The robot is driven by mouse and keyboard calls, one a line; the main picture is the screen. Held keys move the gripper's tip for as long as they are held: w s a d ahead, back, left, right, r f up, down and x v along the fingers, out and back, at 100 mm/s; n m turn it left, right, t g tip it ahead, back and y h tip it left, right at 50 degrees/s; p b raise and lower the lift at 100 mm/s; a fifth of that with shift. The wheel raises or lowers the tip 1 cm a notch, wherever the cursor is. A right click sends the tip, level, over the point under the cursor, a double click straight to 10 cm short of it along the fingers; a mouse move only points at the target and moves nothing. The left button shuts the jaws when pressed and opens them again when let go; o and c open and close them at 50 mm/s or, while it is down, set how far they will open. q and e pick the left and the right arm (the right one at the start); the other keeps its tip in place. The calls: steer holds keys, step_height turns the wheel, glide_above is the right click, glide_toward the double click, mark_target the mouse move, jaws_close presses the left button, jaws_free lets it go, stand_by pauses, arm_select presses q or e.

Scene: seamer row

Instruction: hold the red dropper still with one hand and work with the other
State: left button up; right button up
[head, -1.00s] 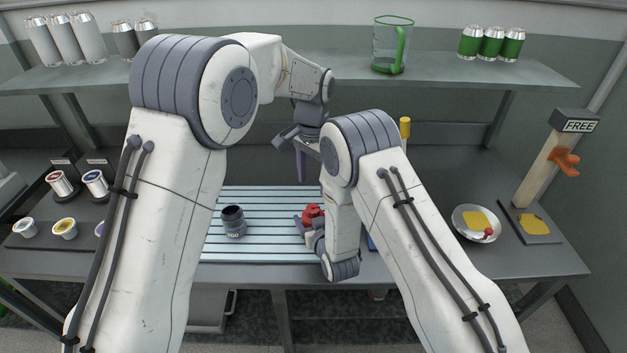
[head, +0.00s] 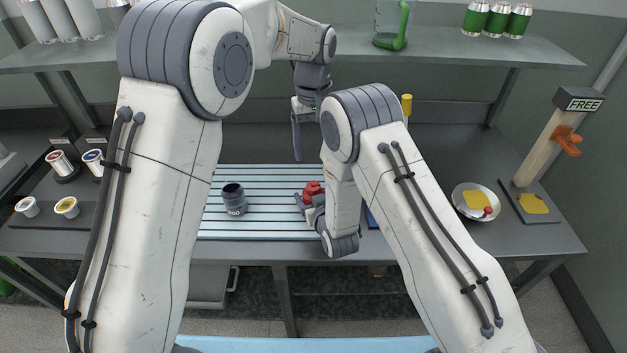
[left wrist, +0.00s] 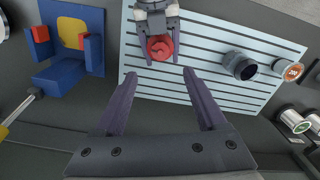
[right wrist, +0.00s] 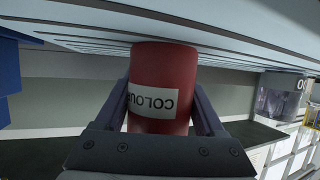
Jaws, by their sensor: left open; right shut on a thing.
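The red dropper (head: 313,188) is upright on or just over the slatted mat (head: 270,228). My right gripper (head: 308,200) is shut around its body; the right wrist view shows the red body (right wrist: 162,85) with a "COLOUR" label between the fingers. My left gripper (head: 297,140) points down, open and empty, behind and above the dropper. In the left wrist view, the dropper's round red top (left wrist: 160,47) lies beyond the open fingertips (left wrist: 160,80), apart from them. Whether the dropper's base touches the mat is hidden.
A dark jar (head: 233,199) stands on the mat left of the dropper. A blue stand with red pads (left wrist: 72,45) and a yellow-handled tool (left wrist: 8,128) show in the left wrist view. A bowl (head: 476,200) is at right. The mat between jar and dropper is clear.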

mark_target(315, 185)
arm_select(q)
step_height(315, 185, down, 11)
steer(key=shift+r, duration=0.1)
stand_by(0.3)
jaws_close()
steer(key=shift+m, duration=0.4)
steer(key=m, duration=0.3)
steer(key=shift+m, duration=0.4)
steer(key=m, duration=0.4)
steer(key=shift+d+m, duration=0.1)
steer(key=shift+m, duration=0.2)
arm_select(e)
steer(key=shift+a, duration=0.1)
